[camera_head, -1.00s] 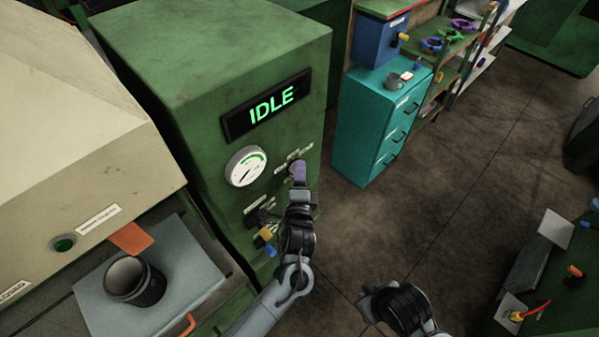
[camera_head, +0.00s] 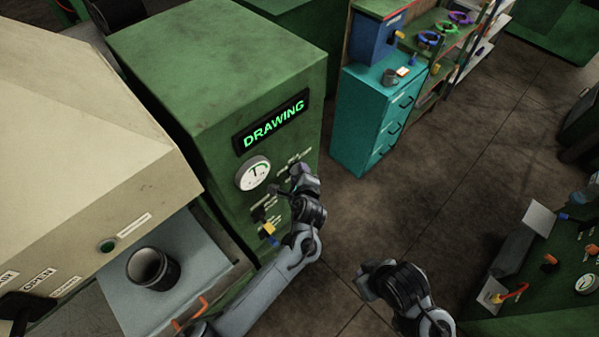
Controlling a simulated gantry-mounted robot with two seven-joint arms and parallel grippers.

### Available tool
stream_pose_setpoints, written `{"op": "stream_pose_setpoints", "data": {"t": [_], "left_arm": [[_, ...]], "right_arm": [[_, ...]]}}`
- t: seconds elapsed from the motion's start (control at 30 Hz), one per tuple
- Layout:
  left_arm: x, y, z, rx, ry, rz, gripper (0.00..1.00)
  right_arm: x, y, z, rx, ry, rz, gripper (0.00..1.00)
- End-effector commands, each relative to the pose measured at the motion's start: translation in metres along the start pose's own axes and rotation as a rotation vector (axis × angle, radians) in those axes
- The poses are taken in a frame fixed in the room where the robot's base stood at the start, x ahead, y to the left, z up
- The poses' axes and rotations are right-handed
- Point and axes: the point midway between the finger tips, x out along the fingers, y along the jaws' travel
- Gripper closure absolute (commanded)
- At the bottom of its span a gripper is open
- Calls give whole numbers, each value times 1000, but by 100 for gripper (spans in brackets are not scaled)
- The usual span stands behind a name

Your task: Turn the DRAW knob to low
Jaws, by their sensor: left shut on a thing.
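The green machine cabinet (camera_head: 215,60) stands left of centre. Its display (camera_head: 272,121) reads "DRAWING" in green letters. A round white gauge (camera_head: 253,173) sits below the display, its needle near the top of the dial. My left gripper (camera_head: 298,174) is at the panel right of the gauge, shut on the DRAW knob, which the fingers and wrist hide. The knob's pointer and the small labels around it cannot be read. My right gripper (camera_head: 368,282) hangs over the floor at lower centre, away from the panel; its fingers are not clear.
A yellow-and-blue control (camera_head: 267,230) sits low on the panel beside my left forearm. A dark cup (camera_head: 152,268) stands on a grey plate (camera_head: 196,262) at left. A teal drawer cabinet (camera_head: 362,125) stands behind. Open floor lies to the right.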

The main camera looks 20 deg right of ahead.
Motion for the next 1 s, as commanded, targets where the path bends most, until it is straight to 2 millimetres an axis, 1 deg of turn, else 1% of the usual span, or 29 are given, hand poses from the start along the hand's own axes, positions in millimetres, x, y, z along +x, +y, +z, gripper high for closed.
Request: {"op": "stream_pose_setpoints", "data": {"t": [0.2, 0.6, 0.63, 0.7, 0.77, 1.0], "left_arm": [[0, -1, 0, 30, -1, 29, 87], [0, 0, 0, 33, 0, 33, 87], [0, 0, 0, 33, 0, 33, 52], [0, 0, 0, 33, 0, 33, 41], [0, 0, 0, 33, 0, 33, 32], [0, 0, 0, 33, 0, 33, 31]], "right_arm": [[-1, 0, 0, 0, 0, 0, 100], [-1, 2, 0, -7, -2, 5, 100], [-1, 2, 0, -8, -2, 6, 100], [-1, 2, 0, -9, -2, 7, 100], [-1, 2, 0, -9, -2, 7, 100], [-1, 2, 0, -9, -3, 7, 100]]}}
